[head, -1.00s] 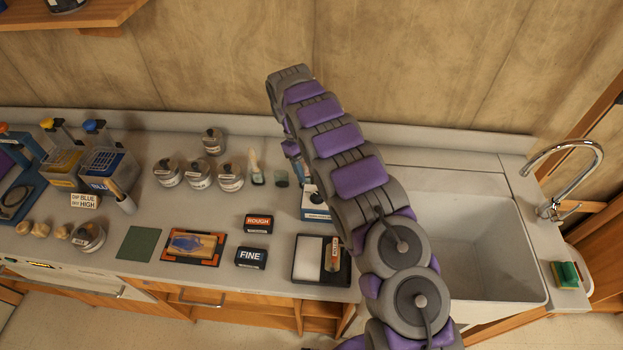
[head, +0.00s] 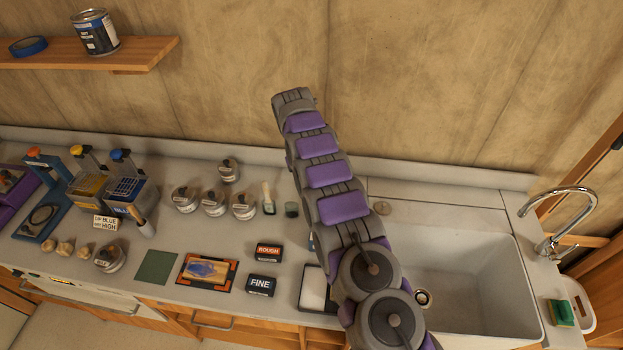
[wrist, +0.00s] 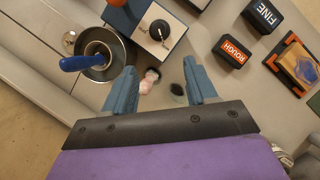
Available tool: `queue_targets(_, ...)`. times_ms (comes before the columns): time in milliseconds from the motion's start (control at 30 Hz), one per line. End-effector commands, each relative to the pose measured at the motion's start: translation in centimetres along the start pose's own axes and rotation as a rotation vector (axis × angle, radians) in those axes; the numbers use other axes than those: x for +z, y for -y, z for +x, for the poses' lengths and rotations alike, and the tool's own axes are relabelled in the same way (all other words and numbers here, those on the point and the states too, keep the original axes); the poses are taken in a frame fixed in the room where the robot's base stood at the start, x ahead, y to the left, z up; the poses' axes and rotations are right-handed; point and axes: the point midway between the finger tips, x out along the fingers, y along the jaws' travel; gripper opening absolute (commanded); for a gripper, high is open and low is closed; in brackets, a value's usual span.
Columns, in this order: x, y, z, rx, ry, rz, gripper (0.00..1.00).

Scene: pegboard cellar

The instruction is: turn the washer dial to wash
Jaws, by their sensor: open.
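A white-topped box with blue sides (wrist: 140,22) and a black dial (wrist: 159,30) on top shows in the wrist view, just beyond my fingertips. I take this to be the washer dial, but its lettering is too small to read, so its setting is unclear. My gripper (wrist: 160,80) is open and empty, its two blue fingers apart above the counter, short of the dial and not touching it. In the head view my raised arm covers most of the box, and my gripper is hidden behind the arm.
A metal pot (wrist: 118,62) with a blue-handled tool stands beside the box. Small jars (wrist: 149,80) sit below my fingers. ROUGH (head: 268,252) and FINE (head: 261,286) blocks lie on the counter. The sink (head: 470,285) is at right, a shelf (head: 110,55) at upper left.

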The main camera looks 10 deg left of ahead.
Motion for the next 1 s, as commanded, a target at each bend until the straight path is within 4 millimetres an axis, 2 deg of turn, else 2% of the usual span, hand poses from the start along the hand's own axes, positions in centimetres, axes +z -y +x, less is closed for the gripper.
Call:
queue_targets(33, 0.19, 0.03, -0.73, 0.0, 0.0, 0.0, 0.57)
queue_targets(300, 0.08, 0.06, -1.57, 0.003, -0.003, -0.001, 0.57)
queue_targets(1000, 0.04, 0.01, -1.5, 0.002, -0.002, 0.001, 0.57)
